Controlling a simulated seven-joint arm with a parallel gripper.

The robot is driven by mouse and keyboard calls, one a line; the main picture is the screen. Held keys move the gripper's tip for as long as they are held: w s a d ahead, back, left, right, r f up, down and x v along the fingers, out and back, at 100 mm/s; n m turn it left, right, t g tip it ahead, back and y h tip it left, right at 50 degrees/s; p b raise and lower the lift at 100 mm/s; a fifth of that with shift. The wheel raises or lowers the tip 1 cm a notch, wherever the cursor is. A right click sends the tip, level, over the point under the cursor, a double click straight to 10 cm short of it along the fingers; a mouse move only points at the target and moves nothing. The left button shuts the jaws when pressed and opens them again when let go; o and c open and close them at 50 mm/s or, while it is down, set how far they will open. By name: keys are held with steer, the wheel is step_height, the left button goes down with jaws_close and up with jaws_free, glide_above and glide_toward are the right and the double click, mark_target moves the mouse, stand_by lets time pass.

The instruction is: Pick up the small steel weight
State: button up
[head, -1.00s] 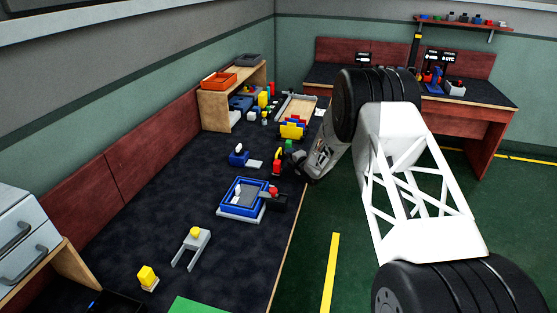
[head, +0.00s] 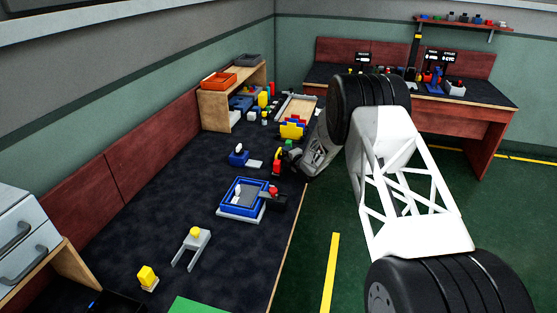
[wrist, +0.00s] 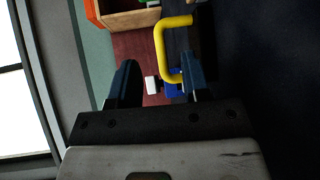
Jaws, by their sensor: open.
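I cannot pick out the small steel weight with certainty in either view. A flat light-grey block (head: 255,164) lies on the dark bench beside a blue piece with a white top (head: 238,155). My gripper (head: 284,160) is over the bench's right edge, near a red piece (head: 277,167); its fingertips are hard to see there. In the wrist view my gripper (wrist: 160,80) is open, with nothing held. The blue piece with the white top (wrist: 174,89) shows beyond and between the fingers.
Bare bench lies left.

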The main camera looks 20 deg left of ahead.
steer(key=shift+x, duration=2.5)
steer(key=shift+s, duration=0.1)
jaws_close()
steer(key=shift+a, duration=0.1)
